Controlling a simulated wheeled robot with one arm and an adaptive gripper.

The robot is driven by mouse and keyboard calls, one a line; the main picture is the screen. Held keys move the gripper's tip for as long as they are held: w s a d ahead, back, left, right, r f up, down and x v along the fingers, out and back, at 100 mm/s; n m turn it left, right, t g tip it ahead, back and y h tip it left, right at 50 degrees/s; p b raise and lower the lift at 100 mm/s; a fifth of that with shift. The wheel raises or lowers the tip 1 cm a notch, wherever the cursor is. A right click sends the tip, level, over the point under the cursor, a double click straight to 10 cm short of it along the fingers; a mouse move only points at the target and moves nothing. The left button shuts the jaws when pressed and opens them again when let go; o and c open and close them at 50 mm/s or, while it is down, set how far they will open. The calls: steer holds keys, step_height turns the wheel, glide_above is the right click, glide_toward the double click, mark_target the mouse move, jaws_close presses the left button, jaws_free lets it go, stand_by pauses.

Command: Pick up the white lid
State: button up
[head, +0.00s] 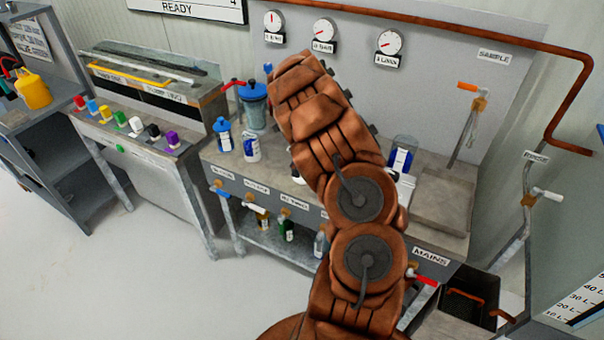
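I cannot clearly make out the white lid. A small white piece (298,176) shows at the left edge of my arm on the grey bench (221,158). Another white object (404,188) shows just right of my arm, partly hidden by it. Either could be the lid, but I cannot tell. A clear jar with a blue label (402,157) stands behind the second white object. My copper-coloured arm rises through the middle of the view and covers the bench centre. My gripper's fingers do not show.
Blue-and-white bottles (251,147) and a blue-topped canister (254,105) stand at the bench's left. A sample valve (478,101) is at right. A red-handled valve (424,279) projects in front. A panel with coloured knobs (140,130) stands left. The white floor at lower left is clear.

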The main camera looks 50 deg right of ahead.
steer(key=shift+w+a+f+p, duration=0.15)
steer(key=shift+f+p, duration=0.3)
steer(key=shift+f, duration=1.1)
steer(key=c, duration=1.7)
